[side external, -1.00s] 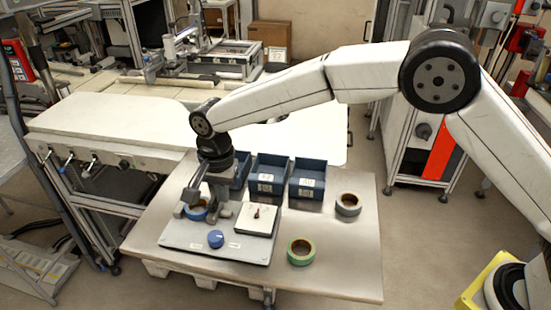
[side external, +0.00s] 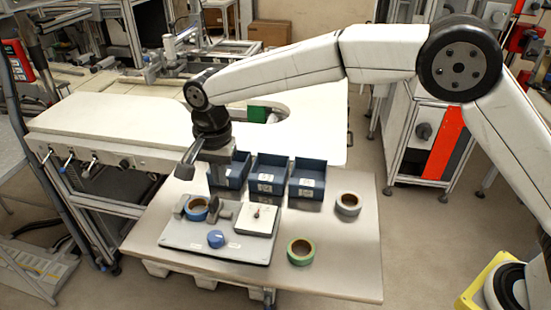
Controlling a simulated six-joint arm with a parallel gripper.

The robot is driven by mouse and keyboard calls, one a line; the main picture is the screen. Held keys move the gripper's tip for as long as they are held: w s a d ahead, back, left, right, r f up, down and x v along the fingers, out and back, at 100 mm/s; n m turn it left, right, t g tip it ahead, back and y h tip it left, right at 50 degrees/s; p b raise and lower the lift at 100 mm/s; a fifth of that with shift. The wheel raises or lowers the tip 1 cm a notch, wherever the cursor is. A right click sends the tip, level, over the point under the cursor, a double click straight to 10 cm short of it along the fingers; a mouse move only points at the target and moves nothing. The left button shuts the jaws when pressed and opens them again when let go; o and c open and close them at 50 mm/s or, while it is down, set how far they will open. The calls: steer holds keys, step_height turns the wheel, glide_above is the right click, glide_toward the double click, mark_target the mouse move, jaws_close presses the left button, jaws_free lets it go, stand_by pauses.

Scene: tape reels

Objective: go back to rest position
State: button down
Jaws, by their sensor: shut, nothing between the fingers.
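My gripper (side external: 216,183) is shut and empty, pointing down above the back left of the work table. It hangs apart from the blue tape reel (side external: 190,213), which stands between grey blocks on the light grey board (side external: 185,240). A green-rimmed tape reel (side external: 291,255) lies flat on the table right of the board. A grey tape reel (side external: 347,210) lies further back on the right. My fingertips are small and partly blend into the background.
Three dark blue bins (side external: 270,188) stand along the back of the table (side external: 340,265). The board carries a white square dial plate (side external: 262,229) and a round blue knob (side external: 216,239). A white bench (side external: 110,125) stands behind. The table's front right is clear.

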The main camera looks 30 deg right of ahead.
steer(key=s+d+f+n, duration=0.1)
steer(key=s+d+n, duration=0.1)
steer(key=d, duration=0.5)
steer(key=s+d+n+t, duration=0.1)
steer(key=s+d+n, duration=0.1)
steer(key=s+d, duration=0.3)
steer(key=s+d+f+n+t, duration=0.1)
steer(key=s+d, duration=0.3)
steer(key=d, duration=0.7)
steer(key=shift+s+d+f+n, duration=0.2)
steer(key=shift+f+n, duration=0.15)
steer(key=shift+n, duration=0.25)
steer(key=s+d+f+n, duration=0.2)
steer(key=s+d, duration=0.3)
steer(key=s, duration=0.4)
steer(key=shift+s+d+f+n+t, duration=0.15)
steer(key=shift+d+f+n+t, duration=0.05)
steer(key=shift+d+n+t, duration=0.1)
